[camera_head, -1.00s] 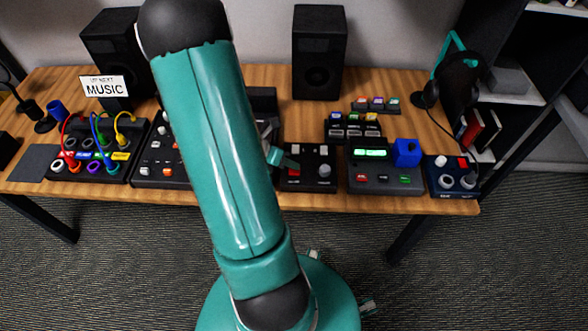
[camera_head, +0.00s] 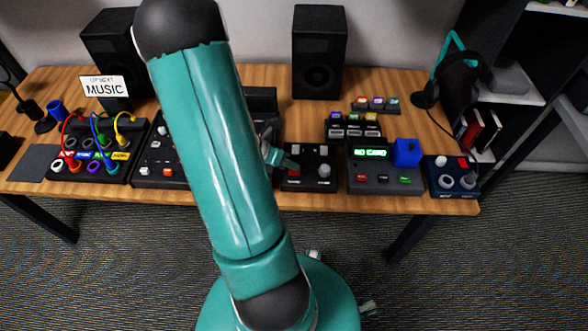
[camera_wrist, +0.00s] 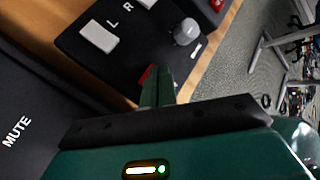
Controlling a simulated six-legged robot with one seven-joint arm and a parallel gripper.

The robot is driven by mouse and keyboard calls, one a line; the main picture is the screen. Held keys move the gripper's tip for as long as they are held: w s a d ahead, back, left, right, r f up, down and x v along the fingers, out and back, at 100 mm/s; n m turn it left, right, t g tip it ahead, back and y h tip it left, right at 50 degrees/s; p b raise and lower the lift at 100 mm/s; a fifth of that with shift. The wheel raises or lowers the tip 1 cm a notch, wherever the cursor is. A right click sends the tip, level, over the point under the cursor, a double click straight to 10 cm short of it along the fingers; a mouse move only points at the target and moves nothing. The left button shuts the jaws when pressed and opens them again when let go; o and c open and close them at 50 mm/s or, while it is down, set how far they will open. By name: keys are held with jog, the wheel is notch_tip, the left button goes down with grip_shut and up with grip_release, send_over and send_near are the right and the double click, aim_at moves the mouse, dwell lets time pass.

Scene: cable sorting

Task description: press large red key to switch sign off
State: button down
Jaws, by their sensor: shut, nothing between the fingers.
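A red key (camera_head: 294,171) sits on a small black panel (camera_head: 309,183) with pale keys and a grey knob. The same red key (camera_wrist: 147,74) shows in the wrist view, partly hidden behind my fingers. My gripper (camera_wrist: 158,78) is shut and empty, its fingertips over or against the key; I cannot tell whether they touch it. In the head view my gripper (camera_head: 292,163) is small beside my arm, at that panel. A white sign (camera_head: 104,86) reading "UP NEXT MUSIC" stands at the back left.
Right of the panel is a console (camera_head: 384,183) with a green-lit "NO CARD" display, a blue block (camera_head: 407,152) and smaller red and green keys. A mixer (camera_head: 158,170) lies left, partly behind my arm. A black speaker (camera_head: 319,50) stands behind.

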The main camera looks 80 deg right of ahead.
aim_at(291, 171)
jog(key=shift+r, duration=0.3)
jog(key=shift+r, duration=2.9)
